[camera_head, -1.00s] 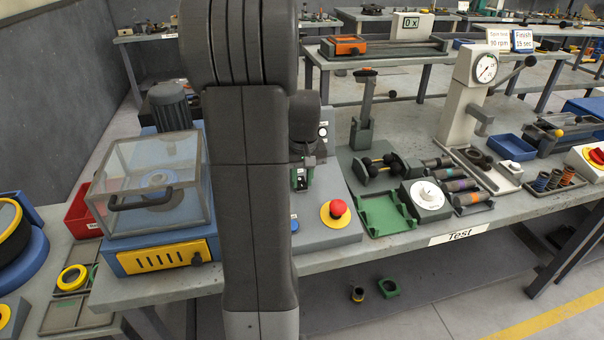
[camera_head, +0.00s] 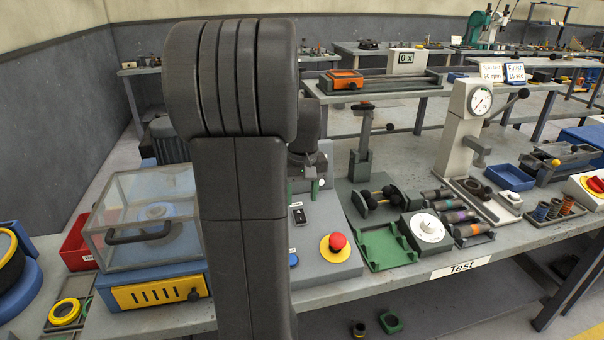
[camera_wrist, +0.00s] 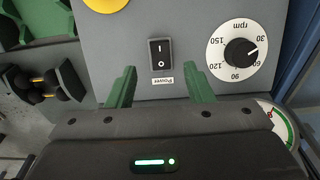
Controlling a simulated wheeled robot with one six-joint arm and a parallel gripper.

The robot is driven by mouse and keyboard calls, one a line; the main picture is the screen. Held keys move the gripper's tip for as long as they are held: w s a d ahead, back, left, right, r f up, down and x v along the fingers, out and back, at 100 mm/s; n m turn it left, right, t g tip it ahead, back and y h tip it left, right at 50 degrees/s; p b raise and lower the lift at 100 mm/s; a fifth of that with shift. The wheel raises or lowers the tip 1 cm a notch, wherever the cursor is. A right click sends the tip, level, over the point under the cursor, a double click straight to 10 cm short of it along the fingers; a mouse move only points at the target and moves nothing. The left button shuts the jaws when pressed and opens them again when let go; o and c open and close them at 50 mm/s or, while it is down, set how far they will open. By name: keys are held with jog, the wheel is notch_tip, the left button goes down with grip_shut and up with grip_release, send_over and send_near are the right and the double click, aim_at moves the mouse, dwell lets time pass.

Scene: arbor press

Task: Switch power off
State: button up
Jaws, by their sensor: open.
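The power switch is a small black rocker marked I and O on the grey control panel. It shows in the wrist view (camera_wrist: 161,54) with its Power label below it, and in the head view (camera_head: 299,215). My gripper (camera_wrist: 160,82) is open and empty, its two green fingers on either side of the switch in the wrist view. In the head view my gripper (camera_head: 304,188) is partly hidden behind my arm, above and behind the switch. It appears apart from the panel. Which side of the rocker is pressed is hard to tell.
A white rpm dial (camera_wrist: 241,54) with a black knob is right of the switch in the wrist view. A red emergency button (camera_head: 337,242) on a yellow disc sits near the panel's front. A clear-lidded machine (camera_head: 150,222) stands left of my arm.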

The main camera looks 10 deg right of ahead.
aim_at(301, 218)
notch_tip(301, 218, up, 8)
jog(key=shift+s, duration=0.4)
jog(key=shift+f, duration=0.15)
jog(key=f, duration=0.4)
jog(key=w+f, duration=0.1)
jog(key=f, duration=0.9)
jog(key=shift+w, duration=0.2)
jog(key=shift+s+r+t+b, duration=0.1)
jog(key=shift+t+b, duration=0.2)
jog(key=shift+b, duration=0.3)
jog(key=shift+r+p, duration=0.15)
jog(key=shift+p, duration=0.25)
